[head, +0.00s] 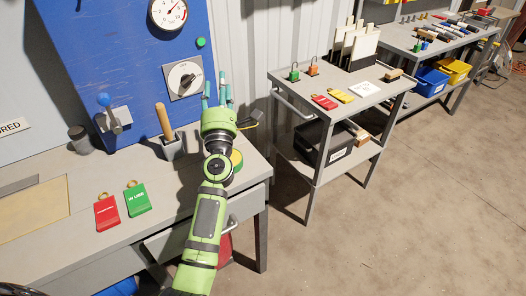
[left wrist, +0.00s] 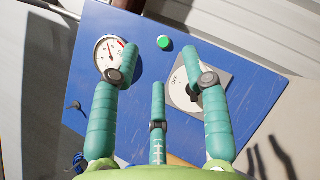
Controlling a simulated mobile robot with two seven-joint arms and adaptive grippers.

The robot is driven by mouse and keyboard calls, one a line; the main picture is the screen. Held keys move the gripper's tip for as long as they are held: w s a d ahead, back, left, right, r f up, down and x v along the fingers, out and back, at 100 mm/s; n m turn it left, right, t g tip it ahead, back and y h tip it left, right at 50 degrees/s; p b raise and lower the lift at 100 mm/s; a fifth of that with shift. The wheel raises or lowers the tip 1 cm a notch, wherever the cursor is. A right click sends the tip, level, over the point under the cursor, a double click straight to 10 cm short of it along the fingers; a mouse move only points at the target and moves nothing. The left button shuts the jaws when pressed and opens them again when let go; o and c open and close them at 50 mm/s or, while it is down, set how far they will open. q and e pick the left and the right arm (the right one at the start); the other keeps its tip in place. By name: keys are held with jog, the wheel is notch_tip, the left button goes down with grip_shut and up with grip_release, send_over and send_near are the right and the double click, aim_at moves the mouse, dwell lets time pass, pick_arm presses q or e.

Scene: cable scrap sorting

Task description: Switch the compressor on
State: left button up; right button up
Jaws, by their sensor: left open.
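A rotary switch with a black knob on a pale square plate (head: 183,79) is mounted on the upright blue panel (head: 130,60). Its plate also shows in the left wrist view (left wrist: 218,70), partly hidden behind a finger. My left gripper (head: 218,92) has teal fingers and is open and empty. In the head view it is just right of the switch plate. In the left wrist view its fingers are spread in front of the panel, with the knob beside the right finger. I cannot tell whether that finger touches it. My right gripper is in neither view.
A pressure gauge (head: 168,12), a green button or lamp (head: 201,42) and a blue-knobbed lever (head: 104,100) are on the panel. A wooden handle (head: 164,121) stands on the bench below. Red (head: 107,213) and green (head: 136,199) tags lie there. A cart (head: 285,78) stands right.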

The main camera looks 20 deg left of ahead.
pick_arm(q)
jog(key=s+d+f+m+g+h, duration=0.1)
jog(key=s+d+f+m+h, duration=0.2)
jog(key=d+f+m+h, duration=0.3)
jog(key=s+d+f+m+g+h, duration=0.2)
jog(key=d+f+m+h, duration=0.4)
jog(key=m, duration=0.7)
jog(key=shift+s+d+h, duration=0.4)
jog(key=shift+s+d, duration=0.15)
jog(key=shift+d, duration=0.05)
